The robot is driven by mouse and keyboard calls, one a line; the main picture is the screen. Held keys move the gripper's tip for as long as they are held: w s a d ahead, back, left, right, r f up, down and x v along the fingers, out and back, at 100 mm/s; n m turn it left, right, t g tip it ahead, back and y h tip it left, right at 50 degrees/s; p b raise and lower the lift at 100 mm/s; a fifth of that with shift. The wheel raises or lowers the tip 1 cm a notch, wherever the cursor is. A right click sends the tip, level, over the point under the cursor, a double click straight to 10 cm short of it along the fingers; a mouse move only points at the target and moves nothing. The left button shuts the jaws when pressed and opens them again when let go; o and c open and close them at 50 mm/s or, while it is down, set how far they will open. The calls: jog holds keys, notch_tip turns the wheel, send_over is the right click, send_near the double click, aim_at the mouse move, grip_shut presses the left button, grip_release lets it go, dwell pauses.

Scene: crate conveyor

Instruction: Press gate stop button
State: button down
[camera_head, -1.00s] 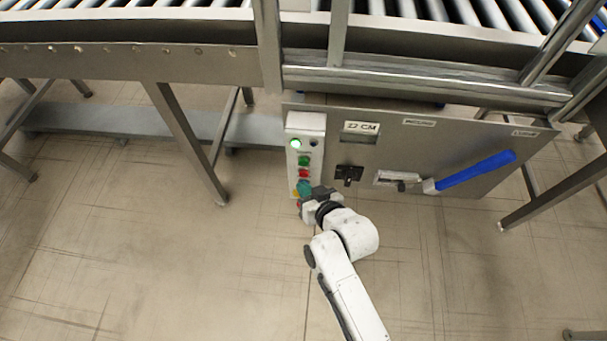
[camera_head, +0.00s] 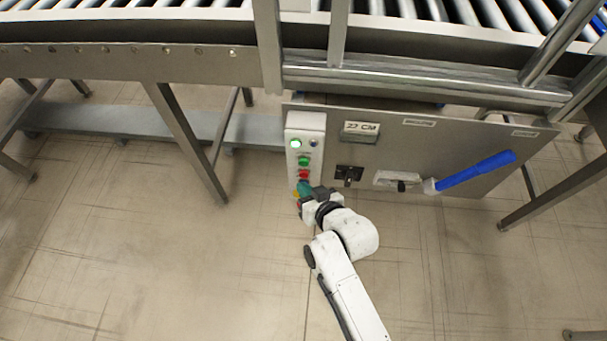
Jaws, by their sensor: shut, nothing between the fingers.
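A pale upright button box (camera_head: 319,122) is at the left end of the grey panel. It has a lit green lamp (camera_head: 296,143) and a small round blue-grey part (camera_head: 314,143) at the top. Below are a green button (camera_head: 303,161) and a red button (camera_head: 303,174). Whether the tips touch the box, I cannot tell. A bit of yellow shows beside the fingers; what lies behind them is hidden.
Right of the box, the panel (camera_head: 440,150) carries a "CM" display (camera_head: 361,130), a black switch (camera_head: 348,175), a white latch (camera_head: 390,179) and a blue-handled lever (camera_head: 478,171). The roller conveyor (camera_head: 430,12) runs above. Conveyor legs (camera_head: 188,145) stand left; the floor in front is clear.

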jog(key=shift+w, duration=0.15)
dwell(0.5)
jog(key=shift+w, duration=0.3)
jog(key=shift+w+b, duration=0.35)
jog(key=shift+w, duration=0.1)
dwell(0.7)
jog(key=shift+s+r, duration=0.1)
jog(key=shift+s, duration=0.05)
jog(key=shift+s+p, duration=0.6)
jog(key=shift+s, duration=0.1)
jog(key=shift+s, duration=0.15)
